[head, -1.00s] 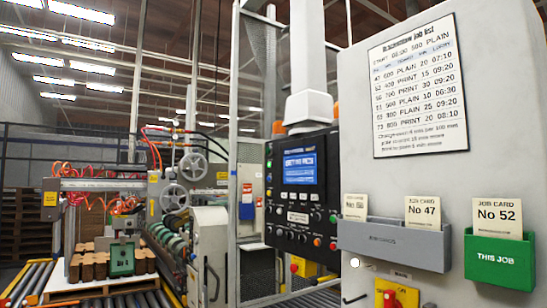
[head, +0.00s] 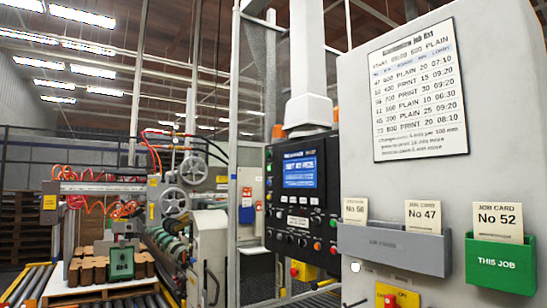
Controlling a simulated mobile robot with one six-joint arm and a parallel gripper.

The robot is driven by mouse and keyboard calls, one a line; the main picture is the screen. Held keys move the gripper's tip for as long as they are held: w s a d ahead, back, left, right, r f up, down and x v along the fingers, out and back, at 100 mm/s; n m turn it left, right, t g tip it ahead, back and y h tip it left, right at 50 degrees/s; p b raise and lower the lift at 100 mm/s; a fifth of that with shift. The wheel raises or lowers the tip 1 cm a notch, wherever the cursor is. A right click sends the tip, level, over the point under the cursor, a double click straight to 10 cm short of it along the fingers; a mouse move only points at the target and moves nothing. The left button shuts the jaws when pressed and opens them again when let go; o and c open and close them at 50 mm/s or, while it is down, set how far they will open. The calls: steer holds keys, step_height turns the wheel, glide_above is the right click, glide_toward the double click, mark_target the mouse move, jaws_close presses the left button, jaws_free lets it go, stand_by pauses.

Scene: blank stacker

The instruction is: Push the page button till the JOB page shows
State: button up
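The black control panel (head: 306,242) hangs under a white column in the middle of the head view. Its blue screen (head: 300,171) is lit and shows white text with one large line, too blurred to read surely. Below and beside the screen are several small round buttons, some red, green or orange, and a few small labels. I cannot tell which one is the page button. My gripper is not in view, and nothing touches the panel.
A grey cabinet (head: 385,180) stands close on the right, with a job list (head: 421,90), a grey card holder (head: 392,250) and a green holder (head: 500,263) with card No 52. A roller conveyor (head: 140,300) and machine with stacked brown blocks (head: 88,271) are at left.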

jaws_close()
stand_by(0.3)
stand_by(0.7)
